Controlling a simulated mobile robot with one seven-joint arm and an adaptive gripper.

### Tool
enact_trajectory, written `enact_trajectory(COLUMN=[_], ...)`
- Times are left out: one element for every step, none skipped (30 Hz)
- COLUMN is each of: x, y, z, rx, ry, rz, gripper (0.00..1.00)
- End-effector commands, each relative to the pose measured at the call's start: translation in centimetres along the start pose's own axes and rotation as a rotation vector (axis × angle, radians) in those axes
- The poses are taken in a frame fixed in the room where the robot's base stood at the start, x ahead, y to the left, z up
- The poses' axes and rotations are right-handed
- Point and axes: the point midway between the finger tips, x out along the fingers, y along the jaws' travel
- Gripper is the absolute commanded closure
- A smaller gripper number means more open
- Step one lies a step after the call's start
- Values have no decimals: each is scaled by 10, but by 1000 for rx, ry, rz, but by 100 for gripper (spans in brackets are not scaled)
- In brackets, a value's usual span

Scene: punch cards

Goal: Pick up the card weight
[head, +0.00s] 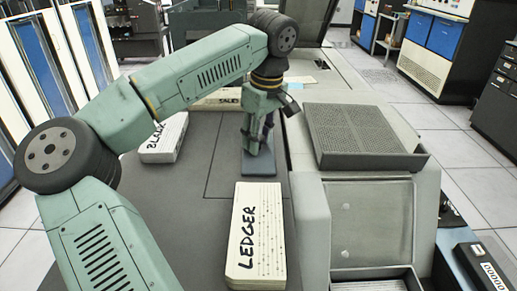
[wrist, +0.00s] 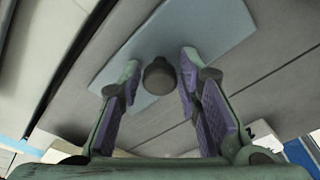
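The card weight (head: 259,168) is a flat blue-grey plate lying on the grey desk top. The wrist view shows the plate (wrist: 218,25) with a dark round knob (wrist: 159,76) standing on it. My gripper (head: 262,140) points down over the weight, hiding the knob and part of the plate in the head view. In the wrist view my gripper's fingers (wrist: 160,65) are apart, one on each side of the knob, with a visible gap on both sides. Nothing is held.
A card deck marked LEDGER (head: 255,235) lies in front of the weight. A deck marked BLANK (head: 163,138) lies to the left, and another labelled deck (head: 218,99) lies behind. A machine with a ridged grey tray (head: 358,130) stands to the right. The desk left of LEDGER is clear.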

Motion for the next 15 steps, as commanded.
enact_trajectory(x=[0,0,0,0,0,0,0,0,0,0,0,0,0,0,0], y=[0,0,0,0,0,0,0,0,0,0,0,0,0,0,0], z=[0,0,0,0,0,0,0,0,0,0,0,0,0,0,0], rx=[0,0,0,0,0,0,0,0,0,0,0,0,0,0,0], ry=[0,0,0,0,0,0,0,0,0,0,0,0,0,0,0], rz=[0,0,0,0,0,0,0,0,0,0,0,0,0,0,0], gripper=[74,76,79,81,83,86,88,90,92,94,96,99,100,100,100])
